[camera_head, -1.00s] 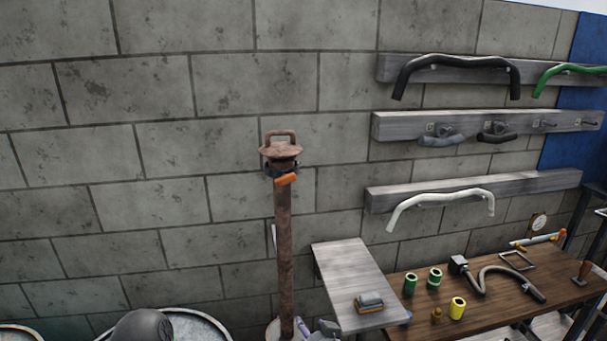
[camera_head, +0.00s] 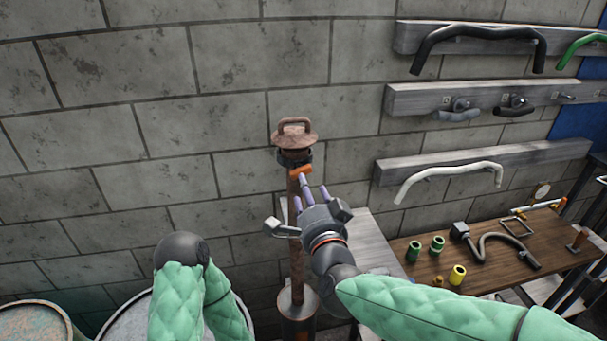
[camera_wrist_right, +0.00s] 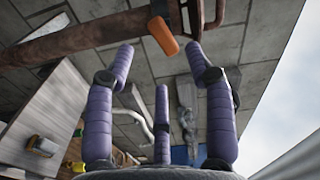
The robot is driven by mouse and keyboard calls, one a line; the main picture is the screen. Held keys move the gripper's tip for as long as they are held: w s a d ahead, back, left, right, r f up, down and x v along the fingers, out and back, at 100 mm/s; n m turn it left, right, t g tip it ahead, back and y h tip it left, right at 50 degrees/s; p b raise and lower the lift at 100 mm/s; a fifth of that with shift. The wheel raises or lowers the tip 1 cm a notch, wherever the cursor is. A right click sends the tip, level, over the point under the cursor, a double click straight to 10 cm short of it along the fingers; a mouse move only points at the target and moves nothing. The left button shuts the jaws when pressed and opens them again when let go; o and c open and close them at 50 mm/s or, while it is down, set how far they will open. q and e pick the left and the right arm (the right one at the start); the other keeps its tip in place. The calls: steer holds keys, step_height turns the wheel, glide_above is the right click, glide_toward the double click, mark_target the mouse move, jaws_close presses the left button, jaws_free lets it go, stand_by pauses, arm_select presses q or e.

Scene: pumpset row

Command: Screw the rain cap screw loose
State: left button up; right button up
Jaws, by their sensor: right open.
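The rusty rain cap (camera_head: 294,134) with a loop handle sits on top of a rusty upright pipe (camera_head: 297,262). A dark clamp band (camera_head: 295,158) is around the pipe just under the cap. The orange screw handle (camera_head: 301,172) sticks out from that band. My right gripper (camera_head: 312,188) is raised just below and right of the orange handle. In the right wrist view the orange handle (camera_wrist_right: 163,35) lies ahead of the open purple fingers (camera_wrist_right: 162,62), with nothing held. My left arm shows at the lower left, but its gripper fingers are not visible.
A wooden shelf (camera_head: 373,238) is beside the pipe, partly hidden by my right arm. Hoses hang on wall racks (camera_head: 495,158) at the right. A workbench (camera_head: 480,262) holds green and yellow cylinders and a hose. Drums (camera_head: 30,322) stand at the lower left.

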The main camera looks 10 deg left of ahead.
mark_target(300, 170)
steer(key=p+x, duration=0.1)
steer(key=x, duration=0.5)
steer(key=shift+w, duration=0.2)
jaws_close()
